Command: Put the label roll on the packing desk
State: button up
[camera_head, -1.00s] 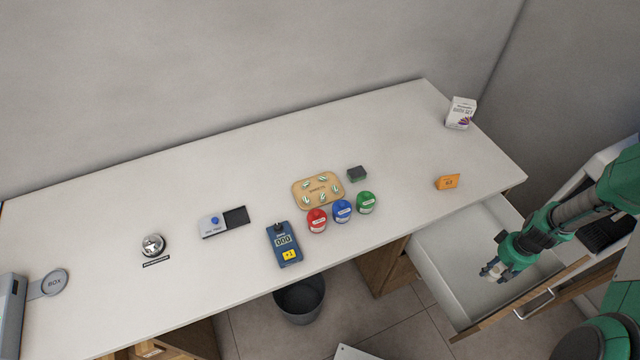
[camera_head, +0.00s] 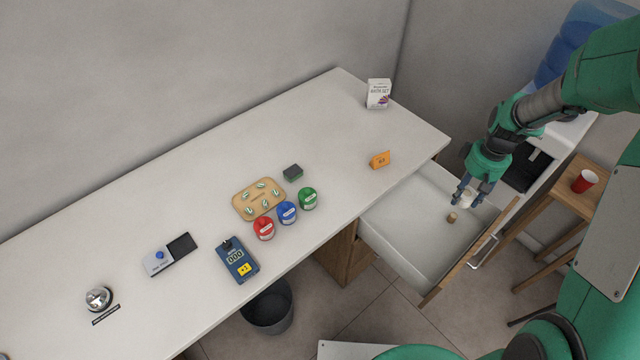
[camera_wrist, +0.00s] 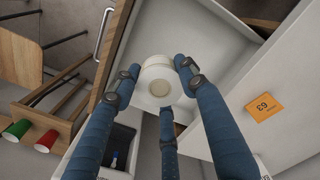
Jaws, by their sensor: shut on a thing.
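The label roll, a white roll with a beige core, shows in the wrist view (camera_wrist: 152,73) between my fingers. In the head view the white roll (camera_head: 467,200) is at my fingertips, over the open drawer (camera_head: 395,215). My gripper (camera_head: 463,196) is shut on it; the fingers also show in the wrist view (camera_wrist: 158,85). The packing desk (camera_head: 330,130) is the long white-topped desk to the left of my gripper, with the drawer pulled out at its right end.
On the desk are an orange card (camera_head: 379,160), a white box (camera_head: 378,94), red (camera_head: 264,229), blue (camera_head: 287,212) and green (camera_head: 308,198) jars, and a tan tray (camera_head: 246,205). The desktop's right part has free room.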

jog(key=w+a+n+p, duration=0.15)
jog(key=w+a, duration=0.25)
jog(key=a, duration=0.6)
jog(key=w+a+n+p, duration=0.1)
jog(key=w+a+n, duration=0.1)
jog(key=w+a, duration=0.5)
jog(key=s+a+r+n+p, duration=0.15)
jog(key=a+n, duration=0.25)
jog(key=a, duration=2.2)
jog(key=s+a+n+p, duration=0.15)
jog(key=s+a, duration=0.35)
jog(key=a, duration=0.7)
jog(key=s+a+n+p, duration=0.15)
jog(key=s+a, duration=0.25)
jog(key=a, duration=0.8)
jog(key=s+a+f+n, duration=0.1)
jog(key=s+a, duration=0.3)
jog(key=a, duration=0.1)
jog(key=s+a+f+n, duration=0.1)
jog(key=s+a+f, duration=0.1)
jog(key=s+a, duration=0.3)
jog(key=s+a+f+n, duration=0.1)
jog(key=s+a+f, duration=0.1)
jog(key=s+a, duration=0.3)
jog(key=shift+s+a+f, duration=0.1)
jog(key=shift+a+f, duration=0.05)
jog(key=shift+a, duration=1)
jog(key=shift+f, duration=0.7)
jog(key=shift+a, duration=0.1)
